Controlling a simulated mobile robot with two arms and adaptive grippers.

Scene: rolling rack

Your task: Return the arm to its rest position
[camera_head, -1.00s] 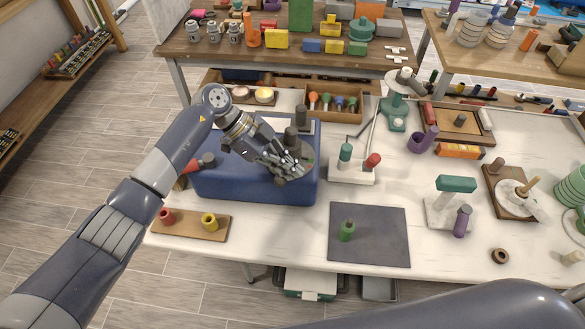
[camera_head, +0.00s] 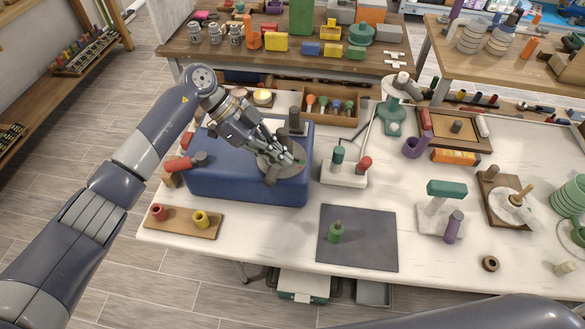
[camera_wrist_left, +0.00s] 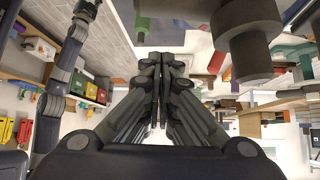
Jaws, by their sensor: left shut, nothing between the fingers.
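My left gripper (camera_head: 294,160) is shut and empty. In the head view it hangs over the right part of a blue box (camera_head: 240,192) on the white table. A round grey disc (camera_head: 283,166) shows just under and around its fingers; whether they touch it I cannot tell. In the left wrist view the closed fingers (camera_wrist_left: 157,62) point away from the camera, with a dark grey cylinder (camera_wrist_left: 248,40) near them at the upper right. My right gripper is out of view.
A dark grey cylinder (camera_head: 295,120) stands behind the fingers. A red-and-grey piece (camera_head: 184,162) lies at the box's left side. A white stand (camera_head: 344,172) with green and red pegs is close on the right. A wooden board (camera_head: 180,224) lies in front.

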